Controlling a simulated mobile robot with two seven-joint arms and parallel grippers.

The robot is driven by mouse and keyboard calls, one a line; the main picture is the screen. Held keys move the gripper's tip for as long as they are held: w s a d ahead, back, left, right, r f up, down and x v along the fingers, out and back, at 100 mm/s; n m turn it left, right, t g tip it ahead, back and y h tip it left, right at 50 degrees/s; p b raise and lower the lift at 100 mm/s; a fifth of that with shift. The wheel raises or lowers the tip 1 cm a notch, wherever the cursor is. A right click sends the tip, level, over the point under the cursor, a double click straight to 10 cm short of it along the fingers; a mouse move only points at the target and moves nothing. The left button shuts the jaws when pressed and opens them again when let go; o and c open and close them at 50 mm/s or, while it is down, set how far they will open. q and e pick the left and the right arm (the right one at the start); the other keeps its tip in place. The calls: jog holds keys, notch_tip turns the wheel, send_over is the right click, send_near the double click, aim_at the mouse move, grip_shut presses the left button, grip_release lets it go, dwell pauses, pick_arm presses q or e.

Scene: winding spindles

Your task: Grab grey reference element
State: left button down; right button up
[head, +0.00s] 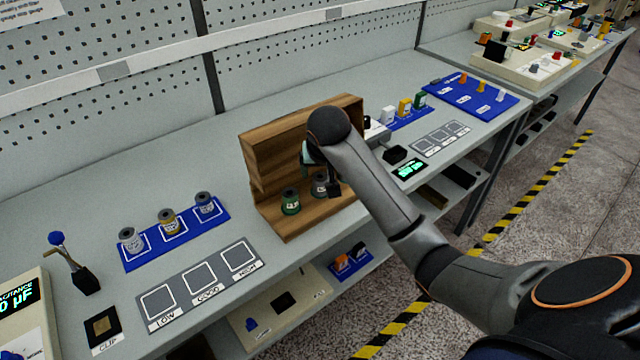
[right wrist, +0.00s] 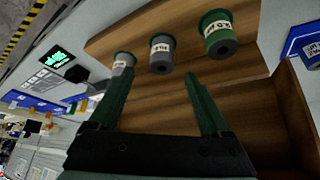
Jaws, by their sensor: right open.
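A wooden stand (head: 262,158) on the bench holds small labelled spools. A green spool (head: 290,202) stands at its left front, and a grey spool (head: 320,184) stands to its right, partly hidden by my right gripper (head: 321,170). The right wrist view shows three spools in a row: a green one (right wrist: 216,36), a middle one (right wrist: 162,54) with a greyish end and greenish rim, and a grey one (right wrist: 123,64). My right gripper (right wrist: 158,76) is open, its fingers pointing toward the middle spool, with nothing between them. My left gripper is not in view.
Left of the stand, a blue mat (head: 136,262) holds three spools, with grey LOW, GOOD and HIGH pads (head: 200,278) in front. Right of the stand are a black block (head: 395,155), a green display (head: 410,170) and another blue mat (head: 478,92). The perforated wall stands behind.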

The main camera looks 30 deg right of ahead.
aim_at(320, 178)
jog(key=shift+a+x, duration=0.2)
jog(key=shift+x, duration=3.25)
jog(key=shift+c, duration=0.4)
grip_shut()
